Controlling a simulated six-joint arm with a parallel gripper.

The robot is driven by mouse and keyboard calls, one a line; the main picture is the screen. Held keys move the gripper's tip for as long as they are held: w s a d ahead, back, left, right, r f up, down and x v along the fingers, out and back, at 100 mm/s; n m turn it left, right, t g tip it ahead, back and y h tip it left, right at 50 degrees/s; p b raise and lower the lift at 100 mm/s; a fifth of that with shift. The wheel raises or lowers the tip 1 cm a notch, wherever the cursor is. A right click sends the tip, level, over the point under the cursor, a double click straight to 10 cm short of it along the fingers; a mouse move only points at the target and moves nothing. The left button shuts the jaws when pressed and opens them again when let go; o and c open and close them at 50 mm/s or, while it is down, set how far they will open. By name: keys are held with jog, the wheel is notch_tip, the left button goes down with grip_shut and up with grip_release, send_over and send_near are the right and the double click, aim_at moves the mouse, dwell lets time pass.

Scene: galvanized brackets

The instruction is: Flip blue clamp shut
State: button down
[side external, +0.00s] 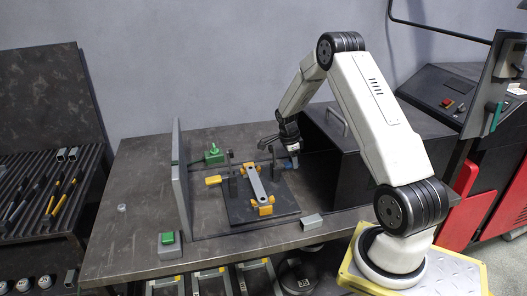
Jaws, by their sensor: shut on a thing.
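The blue clamp (289,165) is at the right side of a dark fixture plate (235,214) on the workbench. Only a small blue part of it shows; the rest is hidden by my gripper or too small to make out. My gripper (289,155) is at the blue clamp, pointing down, and is shut on it. The fingertips are small and partly hidden here. A grey metal bracket (255,183) lies on the fixture between orange locating blocks (265,210).
A yellow-handled clamp (213,180) is at the fixture's left and a green part (213,156) stands behind it. An upright grey panel (180,180) is at the left. A green button box (168,242) and small grey block (312,222) sit near the front. A dark cabinet (345,165) is at the right.

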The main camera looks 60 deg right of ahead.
aim_at(269, 147)
jog(key=shift+w+a+r+g+h, duration=0.15)
jog(key=shift+w+r+g+h, duration=0.05)
jog(key=shift+r+g+h, duration=0.3)
jog(key=shift+w+a+r+g+h, duration=0.15)
jog(key=shift+r+g+h, duration=0.2)
jog(key=shift+g+h, duration=0.25)
jog(key=shift+w+a+r+g+h, duration=0.35)
jog(key=shift+r+g+h, duration=0.15)
jog(key=shift+g+h, duration=0.35)
jog(key=shift+w+a+r+g+h, duration=0.25)
jog(key=shift+w+g+h, duration=0.05)
jog(key=shift+g+h, duration=0.3)
jog(key=shift+w+a+r+g+h, duration=0.25)
jog(key=shift+a+r+g+h, duration=0.05)
jog(key=shift+g+h, duration=0.35)
jog(key=shift+w+a+r+g+h, duration=0.25)
jog(key=shift+w+g+h, duration=0.05)
jog(key=shift+g+h, duration=0.3)
jog(key=shift+c, duration=1.4)
grip_release()
jog(key=shift+a, duration=0.1)
jog(key=shift+v, duration=3.85)
